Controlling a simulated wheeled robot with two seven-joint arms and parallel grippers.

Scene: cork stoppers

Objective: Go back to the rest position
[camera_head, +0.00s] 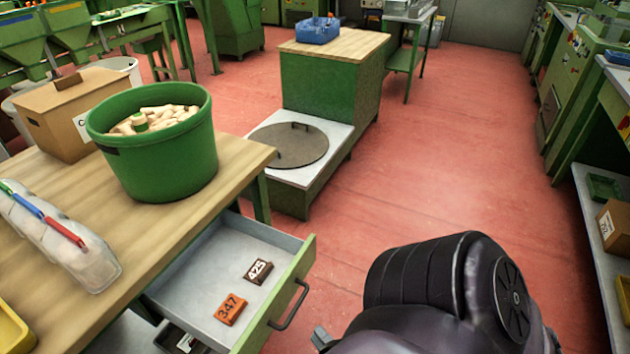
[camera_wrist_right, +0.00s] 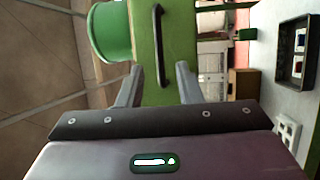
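My right arm (camera_head: 440,290) comes in at the lower right of the head view. A small part of its gripper (camera_head: 322,338) shows near the open drawer's handle (camera_head: 290,305). In the right wrist view my right gripper (camera_wrist_right: 160,76) is open and empty. The drawer handle (camera_wrist_right: 157,45) lies ahead, in line with the gap between its fingers and apart from them. The drawer (camera_head: 205,280) is pulled out and holds a dark tag "425" (camera_head: 258,271) and an orange tag "347" (camera_head: 229,309). My left gripper is not in view.
On the wooden table (camera_head: 140,245) stand a green tub (camera_head: 165,165) of corks, a cardboard box (camera_head: 62,125) and a clear holder with coloured strips (camera_head: 65,245). A green cabinet (camera_head: 325,90) stands behind. A workbench (camera_head: 590,225) runs along the right. Red floor (camera_head: 440,165) between is clear.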

